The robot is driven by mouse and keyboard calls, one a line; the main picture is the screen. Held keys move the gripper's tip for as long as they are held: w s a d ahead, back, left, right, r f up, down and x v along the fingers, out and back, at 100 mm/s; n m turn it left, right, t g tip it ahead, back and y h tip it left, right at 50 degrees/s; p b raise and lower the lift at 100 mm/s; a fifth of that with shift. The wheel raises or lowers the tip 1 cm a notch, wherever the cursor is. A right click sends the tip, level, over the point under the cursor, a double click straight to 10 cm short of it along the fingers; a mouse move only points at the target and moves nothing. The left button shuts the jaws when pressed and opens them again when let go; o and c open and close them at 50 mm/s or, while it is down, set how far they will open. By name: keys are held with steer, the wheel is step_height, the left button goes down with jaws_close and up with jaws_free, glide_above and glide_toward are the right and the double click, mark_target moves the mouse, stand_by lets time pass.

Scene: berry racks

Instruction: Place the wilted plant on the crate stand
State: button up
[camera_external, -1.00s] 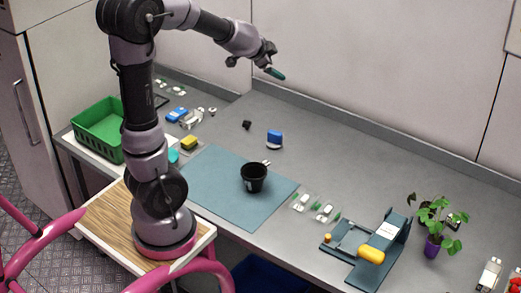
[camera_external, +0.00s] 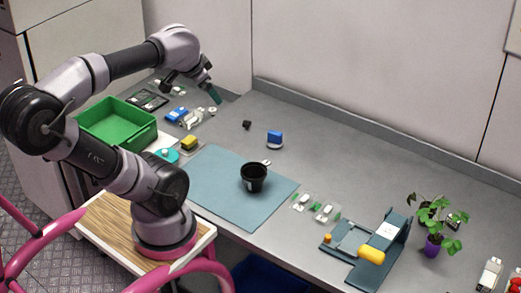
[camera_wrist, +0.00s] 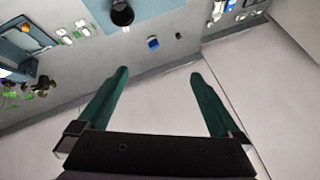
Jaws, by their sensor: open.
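A leafy plant in a purple pot (camera_external: 433,246) stands upright on the right part of the counter, with green leaves and a darker drooping one at its upper left. It also shows at the left edge of the wrist view (camera_wrist: 12,92). A green crate (camera_external: 128,124) sits at the left end of the counter; nothing labelled as a crate stand is clear to me. My gripper (camera_external: 213,92) is raised above the back left of the counter, far from the plant. In the wrist view my gripper (camera_wrist: 159,76) has its two green fingers apart, with nothing between them.
A black pot (camera_external: 254,178) stands on a blue mat (camera_external: 215,190). A dark blue stand (camera_external: 350,240) with a yellow object (camera_external: 371,256) lies between mat and plant. A blue-and-white block (camera_external: 274,140) sits behind. The back right counter is clear.

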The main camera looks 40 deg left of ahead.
mark_target(426, 204)
step_height(426, 204, up, 6)
steer(key=w+d+f+n+g+h, duration=0.3)
steer(key=w+d, duration=0.4)
steer(key=d, duration=0.6)
steer(key=w+d+f+n+h, duration=0.2)
steer(key=w+d+n+h, duration=0.3)
steer(key=d, duration=0.9)
steer(key=w+d+f+n+g+h, duration=0.2)
steer(key=w+d+f+h, duration=0.15)
steer(key=w+d, duration=0.7)
steer(key=w+d+r+n+t+h, duration=0.1)
steer(key=w+d+r+n+h, duration=0.3)
steer(key=d+n, duration=0.25)
steer(key=w+d+r+n+t+h, duration=0.1)
steer(key=w+d+r+n+h, duration=0.3)
steer(key=n, duration=0.4)
steer(key=f, duration=1.4)
steer(key=d+f, duration=0.1)
steer(key=f, duration=2.8)
steer(key=shift+w+d+f, duration=0.2)
steer(key=shift+w+d, duration=0.05)
steer(key=x, duration=0.4)
steer(key=shift+f, duration=0.4)
steer(key=shift+x, duration=3.35)
